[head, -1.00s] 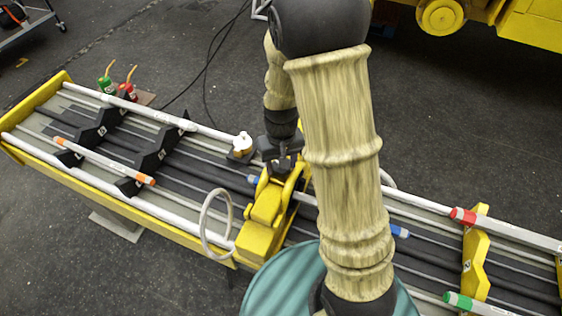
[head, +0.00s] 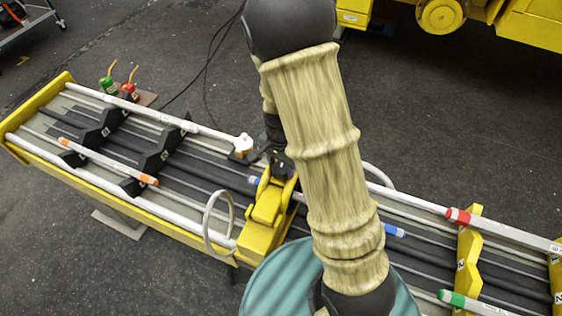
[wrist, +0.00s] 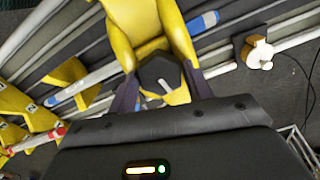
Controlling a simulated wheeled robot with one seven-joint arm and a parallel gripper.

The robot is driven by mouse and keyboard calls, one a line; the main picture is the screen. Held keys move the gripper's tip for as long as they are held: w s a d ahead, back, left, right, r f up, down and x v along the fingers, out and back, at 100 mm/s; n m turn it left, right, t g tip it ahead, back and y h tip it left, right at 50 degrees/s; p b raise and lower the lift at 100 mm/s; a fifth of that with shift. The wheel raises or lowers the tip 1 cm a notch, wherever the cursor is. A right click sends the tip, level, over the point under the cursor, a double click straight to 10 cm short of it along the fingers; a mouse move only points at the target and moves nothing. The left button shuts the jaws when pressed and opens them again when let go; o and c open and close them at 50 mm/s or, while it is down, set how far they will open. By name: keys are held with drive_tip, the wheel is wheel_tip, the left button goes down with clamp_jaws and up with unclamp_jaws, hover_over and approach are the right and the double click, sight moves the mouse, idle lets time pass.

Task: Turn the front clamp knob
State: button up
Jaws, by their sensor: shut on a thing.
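The yellow clamp (head: 267,206) stands across the long rail bed. It also fills the top middle of the wrist view (wrist: 140,25). Its black knob (wrist: 160,72), with a pale pointer line, sits at the clamp's end. My gripper (wrist: 161,88) is shut on the knob, with one dark finger on each side of it. In the head view my gripper (head: 281,165) is at the clamp's far end, and the knob is hidden there by the gripper and arm.
A white capped fitting (head: 243,144) stands on the rail left of my gripper. A white hoop (head: 218,222) rises at the clamp's near side. Red (head: 458,216) and blue-banded tubes lie to the right. Green and red bottles (head: 129,90) stand far left. The floor behind is mostly clear.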

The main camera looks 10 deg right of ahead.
drive_tip(key=m+p, duration=0.3)
drive_tip(key=m, duration=0.4)
drive_tip(key=shift+w+r, duration=0.1)
drive_tip(key=shift+r, duration=0.05)
drive_tip(key=m+p, duration=0.2)
drive_tip(key=m, duration=0.2)
drive_tip(key=m+p, duration=0.2)
drive_tip(key=m, duration=0.2)
drive_tip(key=shift+m+p, duration=0.3)
drive_tip(key=shift+p, duration=0.1)
drive_tip(key=m+p, duration=0.2)
drive_tip(key=m, duration=0.4)
drive_tip(key=shift+p, duration=0.35)
drive_tip(key=m, duration=0.7)
drive_tip(key=o, duration=1)
drive_tip(key=shift+f, duration=0.2)
drive_tip(key=shift+c, duration=0.2)
